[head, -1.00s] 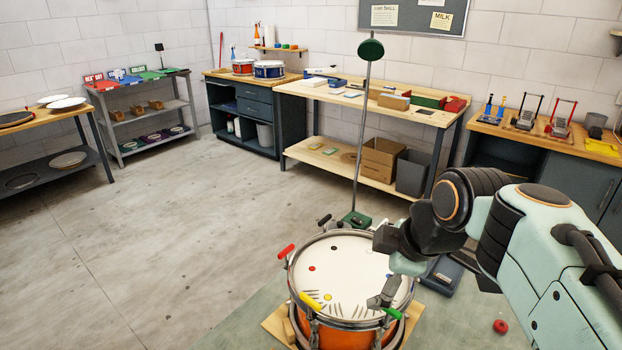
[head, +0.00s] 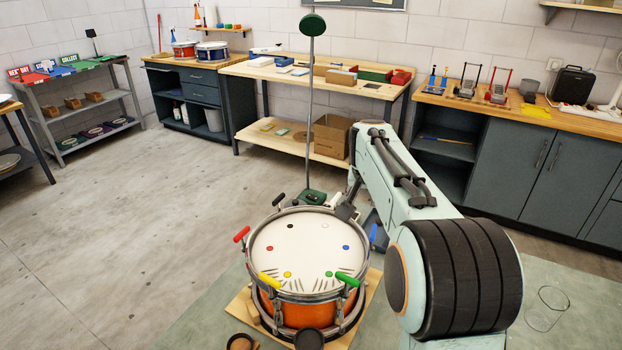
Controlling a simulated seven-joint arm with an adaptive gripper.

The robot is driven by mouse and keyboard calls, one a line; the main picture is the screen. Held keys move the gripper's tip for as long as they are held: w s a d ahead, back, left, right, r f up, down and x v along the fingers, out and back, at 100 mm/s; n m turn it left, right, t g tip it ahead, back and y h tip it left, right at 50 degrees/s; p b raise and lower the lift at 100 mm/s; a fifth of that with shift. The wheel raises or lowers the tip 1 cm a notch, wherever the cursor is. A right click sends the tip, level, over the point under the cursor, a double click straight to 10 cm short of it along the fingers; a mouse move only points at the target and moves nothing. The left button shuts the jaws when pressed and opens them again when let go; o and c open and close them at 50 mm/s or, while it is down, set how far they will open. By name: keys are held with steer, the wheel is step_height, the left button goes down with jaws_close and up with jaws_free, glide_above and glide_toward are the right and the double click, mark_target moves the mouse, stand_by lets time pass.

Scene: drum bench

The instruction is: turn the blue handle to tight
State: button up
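The orange drum (head: 312,312) with a white head (head: 308,255) stands on a wooden board. The blue handle (head: 373,233) sticks up at the drum's right rim, beside a blue dot on the head. My gripper (head: 347,212) is small and partly hidden behind the drum's far right rim, a little left of and beyond the blue handle. It looks apart from that handle. Its fingers are too small to tell open from shut.
Red (head: 242,234), yellow (head: 269,282), green (head: 347,280) and black (head: 280,200) handles ring the rim. A thin pole (head: 309,110) with a green disc rises behind the drum.

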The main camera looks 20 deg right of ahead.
mark_target(374, 231)
steer(key=shift+m+g, duration=0.3)
steer(key=shift+g, duration=0.3)
steer(key=d+f, duration=0.1)
steer(key=f, duration=0.1)
steer(key=d+f, duration=0.1)
steer(key=f, duration=0.1)
steer(key=d+f, duration=0.1)
steer(key=f, duration=0.1)
steer(key=shift+s+d+f, duration=0.15)
steer(key=shift+d+f, duration=0.05)
steer(key=shift+d, duration=0.05)
steer(key=x, duration=0.6)
steer(key=shift+r, duration=0.1)
jaws_close()
